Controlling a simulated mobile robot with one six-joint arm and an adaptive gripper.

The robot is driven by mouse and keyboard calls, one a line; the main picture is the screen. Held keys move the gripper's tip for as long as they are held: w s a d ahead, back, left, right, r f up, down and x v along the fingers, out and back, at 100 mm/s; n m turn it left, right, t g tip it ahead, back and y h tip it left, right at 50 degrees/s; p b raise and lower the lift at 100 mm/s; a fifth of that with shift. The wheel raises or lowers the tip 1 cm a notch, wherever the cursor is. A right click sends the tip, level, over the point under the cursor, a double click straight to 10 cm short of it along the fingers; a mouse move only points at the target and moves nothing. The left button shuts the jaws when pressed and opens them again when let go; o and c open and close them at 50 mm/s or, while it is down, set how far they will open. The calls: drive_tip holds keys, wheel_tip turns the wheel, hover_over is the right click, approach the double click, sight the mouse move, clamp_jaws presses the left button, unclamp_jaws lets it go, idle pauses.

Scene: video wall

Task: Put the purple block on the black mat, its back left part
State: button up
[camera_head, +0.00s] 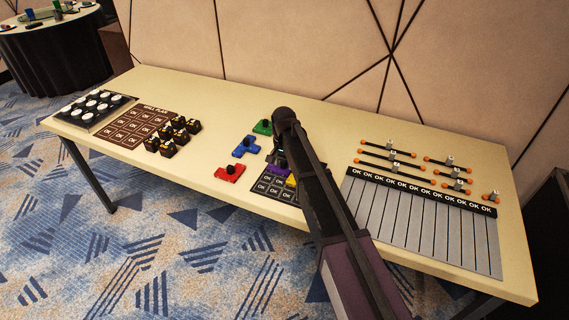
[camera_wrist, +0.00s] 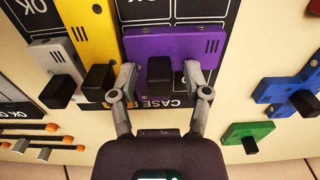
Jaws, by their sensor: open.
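The purple block (camera_wrist: 205,45) has a black knob and lies flat over the black mat (camera_wrist: 233,20), just inside its lettered header strip. In the head view the purple block (camera_head: 277,170) shows at the back left part of the mat (camera_head: 262,187), partly hidden by my arm. My gripper (camera_wrist: 160,80) is open, its two fingertips standing on either side of the knob. Whether they touch the knob I cannot tell. In the head view my gripper (camera_head: 280,157) is mostly hidden by the arm.
A yellow block (camera_wrist: 95,35) lies beside the purple one on the mat, with a grey block (camera_wrist: 55,60) beyond it. Red (camera_head: 229,173), blue (camera_head: 247,147) and green (camera_head: 262,127) blocks lie on the table left of and behind the mat. A striped grey board (camera_head: 420,220) lies right.

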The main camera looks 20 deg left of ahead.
sight(284, 161)
drive_tip(key=shift+r, duration=0.1)
wheel_tip(284, 161, up, 12)
drive_tip(key=p, duration=1.2)
idle(1.0)
drive_tip(key=s+d, duration=0.2)
drive_tip(key=d, duration=1)
drive_tip(key=s+d, duration=0.3)
drive_tip(key=d, duration=0.9)
drive_tip(key=s+d, duration=0.6)
drive_tip(key=d, duration=0.3)
drive_tip(key=s+d, duration=0.6)
drive_tip(key=d, duration=0.4)
drive_tip(key=shift+d+n, duration=0.3)
drive_tip(key=shift+n, duration=0.1)
drive_tip(key=shift+w, duration=0.1)
